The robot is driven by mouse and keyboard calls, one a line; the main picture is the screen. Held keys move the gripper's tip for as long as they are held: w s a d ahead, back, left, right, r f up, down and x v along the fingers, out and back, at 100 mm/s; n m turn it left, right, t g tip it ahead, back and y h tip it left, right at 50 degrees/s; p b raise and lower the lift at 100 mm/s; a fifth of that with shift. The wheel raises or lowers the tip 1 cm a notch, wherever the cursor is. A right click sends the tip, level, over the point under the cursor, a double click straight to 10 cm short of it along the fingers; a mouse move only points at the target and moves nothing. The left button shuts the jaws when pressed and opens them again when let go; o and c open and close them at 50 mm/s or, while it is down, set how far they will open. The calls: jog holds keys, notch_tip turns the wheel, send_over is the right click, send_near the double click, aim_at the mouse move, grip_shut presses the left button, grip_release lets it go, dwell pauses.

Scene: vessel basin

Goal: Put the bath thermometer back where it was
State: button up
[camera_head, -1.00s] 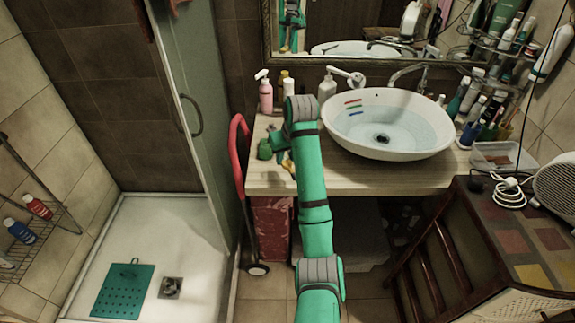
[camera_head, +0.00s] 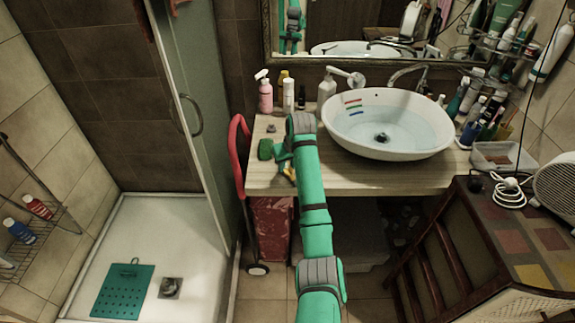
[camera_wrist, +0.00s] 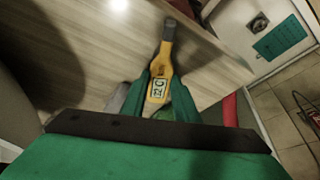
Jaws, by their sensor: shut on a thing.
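The bath thermometer (camera_wrist: 160,74) is a yellow stick with a small display and a dark grey end. In the wrist view it lies between the green fingers of my gripper (camera_wrist: 161,88), which is shut on it. Its dark end points away from the gripper, over the wooden counter (camera_wrist: 205,70). In the head view my gripper (camera_head: 284,157) is at the counter's left front part, left of the basin. Only a small yellow part of the thermometer (camera_head: 289,172) shows there. I cannot tell whether it touches the counter.
The white basin (camera_head: 425,148) with water stands to the right. A pink bottle (camera_head: 265,95) and other bottles stand behind my gripper. A small grey thing (camera_head: 271,128) lies on the counter nearby. A red-framed trolley (camera_head: 238,170) stands at the counter's left edge.

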jog(key=shift+f, duration=0.15)
jog(key=o, duration=1.1)
jog(key=shift+c, duration=0.2)
jog(key=shift+w+a, duration=0.1)
jog(key=shift+d+r, duration=0.2)
jog(key=shift+r, duration=0.05)
jog(key=v, duration=1.1)
jog(key=shift+s+r, duration=0.35)
